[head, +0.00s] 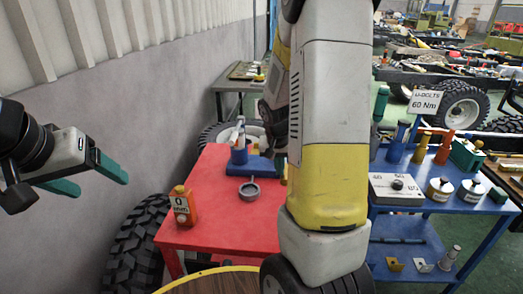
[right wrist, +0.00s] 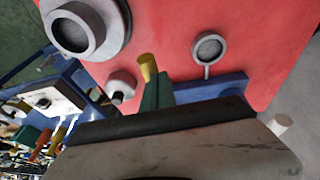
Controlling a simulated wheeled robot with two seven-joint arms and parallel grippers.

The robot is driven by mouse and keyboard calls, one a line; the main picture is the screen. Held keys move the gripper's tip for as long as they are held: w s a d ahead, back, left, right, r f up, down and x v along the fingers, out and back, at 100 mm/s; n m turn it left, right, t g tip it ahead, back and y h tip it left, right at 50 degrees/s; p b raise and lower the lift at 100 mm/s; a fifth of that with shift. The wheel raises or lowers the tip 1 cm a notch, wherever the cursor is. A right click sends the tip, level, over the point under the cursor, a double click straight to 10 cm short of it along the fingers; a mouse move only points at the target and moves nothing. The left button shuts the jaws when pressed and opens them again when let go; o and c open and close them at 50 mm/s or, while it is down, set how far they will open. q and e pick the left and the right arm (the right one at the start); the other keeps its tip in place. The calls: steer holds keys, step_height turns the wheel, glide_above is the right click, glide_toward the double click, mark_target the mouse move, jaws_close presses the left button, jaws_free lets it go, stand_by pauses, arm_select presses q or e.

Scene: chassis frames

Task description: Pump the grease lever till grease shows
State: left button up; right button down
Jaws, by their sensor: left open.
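A blue grease pump (head: 250,163) stands on the red table (head: 215,210), with an upright blue cup on its left; my right arm hides its right side. In the right wrist view its blue base (right wrist: 210,89) runs behind my gripper. A yellow-tipped lever (right wrist: 148,66) rises at my right gripper (right wrist: 158,88). That gripper's green fingers are close together and appear shut on the lever, though the contact is partly hidden. My left gripper (head: 98,178) is open and empty, left of the table, far from the pump. I cannot make out any grease.
A grey ring with a stem (head: 249,190) lies in front of the pump. An orange bottle (head: 183,206) stands at the table's left edge. A blue cart (head: 400,206) with tools and tins is at right. A tyre (head: 135,245) leans left of the table.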

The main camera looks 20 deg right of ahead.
steer(key=s+a+r, duration=0.3)
steer(key=s+r, duration=0.1)
steer(key=r, duration=0.3)
steer(key=shift+s+r, duration=0.3)
steer(key=shift+r, duration=0.1)
stand_by(0.5)
steer(key=s+a+r+n+t+y, duration=0.3)
steer(key=s+a+r+n+y, duration=0.1)
steer(key=s+a+r, duration=0.8)
steer(key=shift+s+a+r+n+t, duration=0.2)
steer(key=shift+s+r+n+t, duration=0.1)
steer(key=shift+s+n, duration=0.75)
steer(key=shift+s, duration=0.1)
steer(key=w+d+m+g+h, duration=0.2)
steer(key=w+d+m+g, duration=0.2)
steer(key=w+d, duration=1.6)
steer(key=shift+w+d+f+m, duration=0.35)
steer(key=shift+w+m, duration=0.2)
steer(key=shift+m, duration=0.4)
